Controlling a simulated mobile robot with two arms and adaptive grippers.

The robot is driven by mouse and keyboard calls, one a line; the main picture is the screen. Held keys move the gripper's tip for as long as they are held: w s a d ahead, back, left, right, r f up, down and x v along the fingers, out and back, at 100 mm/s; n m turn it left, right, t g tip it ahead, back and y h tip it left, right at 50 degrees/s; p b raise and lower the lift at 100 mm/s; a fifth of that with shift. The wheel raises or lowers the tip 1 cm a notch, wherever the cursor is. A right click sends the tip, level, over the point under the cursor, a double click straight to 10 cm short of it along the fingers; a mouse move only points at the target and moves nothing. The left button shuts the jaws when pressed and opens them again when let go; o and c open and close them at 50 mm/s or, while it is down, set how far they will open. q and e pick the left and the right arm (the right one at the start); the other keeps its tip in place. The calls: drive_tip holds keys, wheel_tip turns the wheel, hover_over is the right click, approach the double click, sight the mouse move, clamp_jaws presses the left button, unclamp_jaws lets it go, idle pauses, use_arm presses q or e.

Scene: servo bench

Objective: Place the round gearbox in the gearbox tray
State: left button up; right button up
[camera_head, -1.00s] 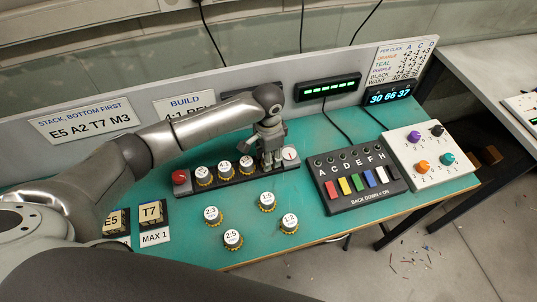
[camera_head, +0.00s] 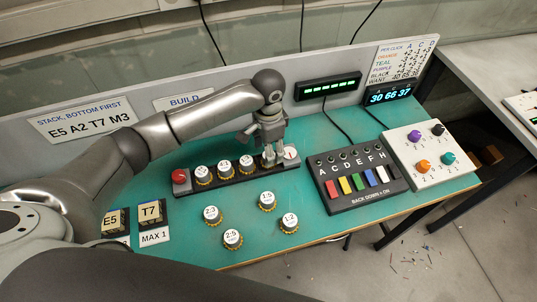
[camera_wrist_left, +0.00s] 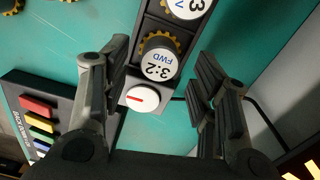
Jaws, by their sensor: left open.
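Several round gearboxes with white labelled tops and yellow toothed rims are in view. Three of them, one being this gearbox (camera_head: 225,169), sit in the long dark tray (camera_head: 212,184) with a red button at its left end and a white dial (camera_head: 290,153) at its right. My right gripper is not in view.
Loose gearboxes (camera_head: 232,239) stand on the green bench in front of the tray. A switch box (camera_head: 358,182) and a white knob panel (camera_head: 430,155) lie to the right. Labelled blocks (camera_head: 150,213) stand at the left. A low wall runs behind.

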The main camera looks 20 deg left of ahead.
use_arm(q)
wheel_tip(320, 180, up, 9)
drive_tip(key=b, duration=0.1)
drive_tip(key=shift+f, duration=0.2)
drive_tip(key=shift+f, duration=0.1)
idle(0.4)
